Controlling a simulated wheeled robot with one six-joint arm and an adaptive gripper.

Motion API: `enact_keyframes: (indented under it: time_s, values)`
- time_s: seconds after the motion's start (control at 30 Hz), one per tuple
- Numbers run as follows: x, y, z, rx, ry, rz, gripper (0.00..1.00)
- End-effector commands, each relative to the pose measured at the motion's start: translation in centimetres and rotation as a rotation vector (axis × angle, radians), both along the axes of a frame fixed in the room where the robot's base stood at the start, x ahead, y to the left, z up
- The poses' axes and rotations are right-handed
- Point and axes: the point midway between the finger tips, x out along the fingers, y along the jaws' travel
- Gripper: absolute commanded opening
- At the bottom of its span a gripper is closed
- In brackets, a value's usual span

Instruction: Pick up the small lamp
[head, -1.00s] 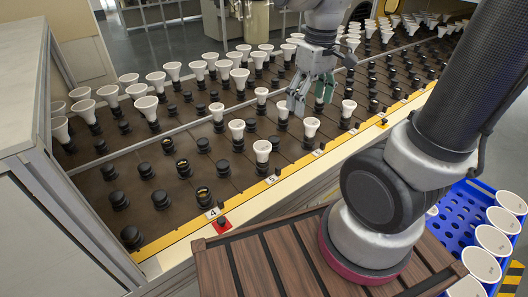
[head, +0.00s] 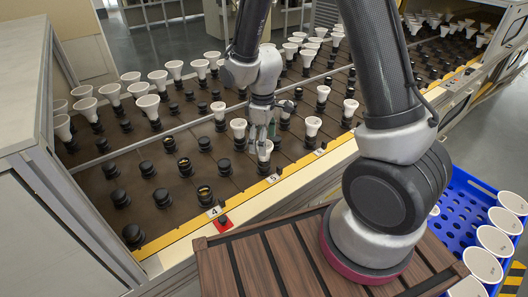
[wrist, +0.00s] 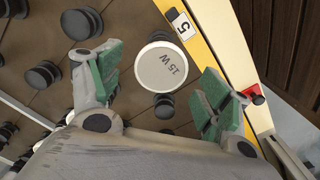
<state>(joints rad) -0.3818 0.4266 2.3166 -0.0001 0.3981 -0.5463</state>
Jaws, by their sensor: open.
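A small white lamp with "15 W" on its round face (wrist: 161,67) stands in a black socket near the yellow edge, by the label 5. It also shows in the head view (head: 265,153), partly covered by my gripper (head: 262,138). In the wrist view my gripper (wrist: 162,66) is open, with one green-padded finger on each side of the lamp's face. I see gaps between the pads and the lamp. I cannot tell how far the fingertips are above or around its rim.
Other small lamps (head: 312,127) stand nearby, and larger ones (head: 173,68) fill the rows behind. Several empty black sockets (head: 184,167) are at the left. A red button (head: 222,220) sits on the front edge. A blue crate (head: 457,211) with large lamps is at the right.

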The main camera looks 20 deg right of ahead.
Motion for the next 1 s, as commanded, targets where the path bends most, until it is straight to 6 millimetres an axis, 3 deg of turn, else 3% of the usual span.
enact_keyframes:
  time_s: [0.13,0.43,0.7,1.0]
  values:
    - [0.0,0.1,-2.1,-0.001,0.003,-0.001,0.78]
    - [0.0,0.1,-2.6,0.0,0.0,-0.002,0.78]
    - [0.0,0.1,-2.6,0.0,0.0,-0.002,0.28]
    - [0.1,0.1,-2.4,0.001,-0.001,-0.002,0.27]
